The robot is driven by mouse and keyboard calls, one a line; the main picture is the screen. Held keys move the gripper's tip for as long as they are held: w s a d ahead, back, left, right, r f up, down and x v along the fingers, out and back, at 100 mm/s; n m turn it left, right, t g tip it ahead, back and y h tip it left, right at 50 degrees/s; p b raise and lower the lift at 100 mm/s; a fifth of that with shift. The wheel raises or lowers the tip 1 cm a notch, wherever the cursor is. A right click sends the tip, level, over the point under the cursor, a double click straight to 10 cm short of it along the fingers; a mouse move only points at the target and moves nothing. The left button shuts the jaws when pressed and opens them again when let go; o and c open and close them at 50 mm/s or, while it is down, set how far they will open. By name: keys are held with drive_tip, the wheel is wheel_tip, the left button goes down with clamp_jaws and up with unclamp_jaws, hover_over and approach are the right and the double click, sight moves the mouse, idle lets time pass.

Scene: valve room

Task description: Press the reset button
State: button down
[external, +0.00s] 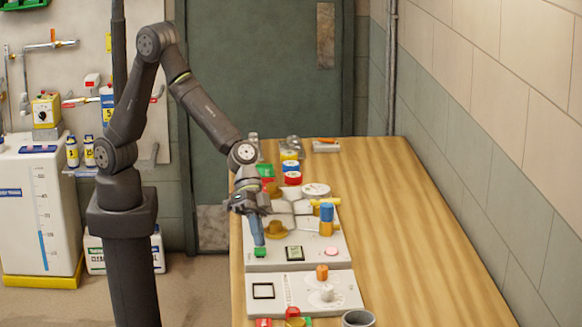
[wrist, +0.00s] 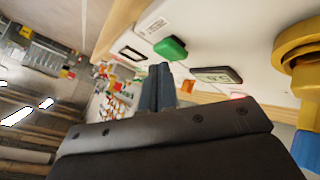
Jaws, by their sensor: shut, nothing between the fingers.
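No reset label is readable. A green button (external: 260,252) sits at the left front of the rear white panel (external: 300,262); it also shows in the wrist view (wrist: 171,48). A round pink button (external: 331,252) sits at the panel's right; a reddish bit (wrist: 238,96) in the wrist view is mostly hidden by my gripper body. My gripper (external: 259,242) is shut and empty, fingers pointing down just above the green button. In the wrist view its fingertips (wrist: 160,68) appear just beside the green button. I cannot tell whether they touch it.
A small display (external: 294,253) lies between the two buttons. A yellow-brown knob (external: 277,229) and a blue-and-orange valve (external: 326,218) stand close by. A second white panel (external: 340,285) with an orange handle is in front. The wooden table (external: 420,230) is clear on the right.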

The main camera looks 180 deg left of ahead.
drive_tip(key=shift+f, duration=0.55)
idle(0.7)
drive_tip(key=shift+r, duration=0.95)
drive_tip(key=shift+r, duration=2.5)
drive_tip(key=shift+f, duration=0.1)
wheel_tip(320, 180, up, 4)
